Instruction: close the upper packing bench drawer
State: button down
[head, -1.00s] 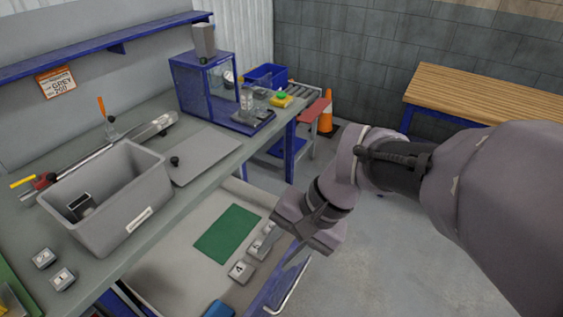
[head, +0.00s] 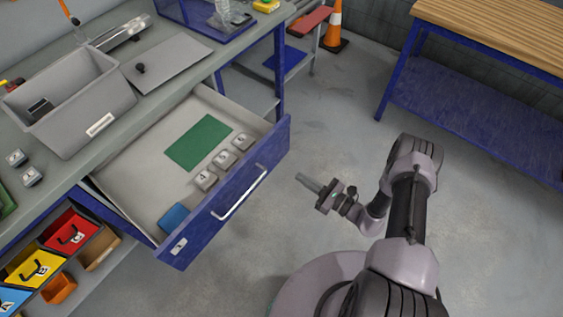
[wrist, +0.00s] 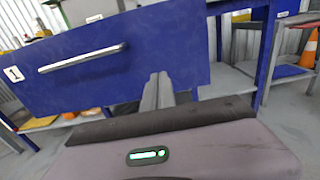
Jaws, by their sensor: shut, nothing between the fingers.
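The upper drawer (head: 228,200) of the packing bench stands pulled out, its blue front facing my arm and a silver bar handle (head: 240,194) across it. Inside lie a green mat (head: 198,142), several small grey numbered blocks (head: 222,159) and a blue item (head: 174,218). My gripper (head: 305,183) is shut and empty, a short way to the right of the drawer front and apart from it in the head view. In the wrist view the shut fingers (wrist: 158,90) point at the blue drawer front (wrist: 120,75), right of its handle; whether they touch cannot be told there.
The bench top (head: 60,185) holds a grey bin (head: 75,112) and a flat grey plate (head: 168,64). Coloured bins (head: 68,232) sit below at the left. A wooden-topped blue bench (head: 490,35) and a traffic cone (head: 334,25) stand at the back.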

aim_at(270, 158)
jog(key=b+x, duration=0.2)
jog(key=x, duration=0.8)
jog(key=shift+f+b, duration=0.1)
jog(key=shift+b, duration=0.2)
jog(key=shift+w+a, duration=0.3)
jog(key=shift+a, duration=0.1)
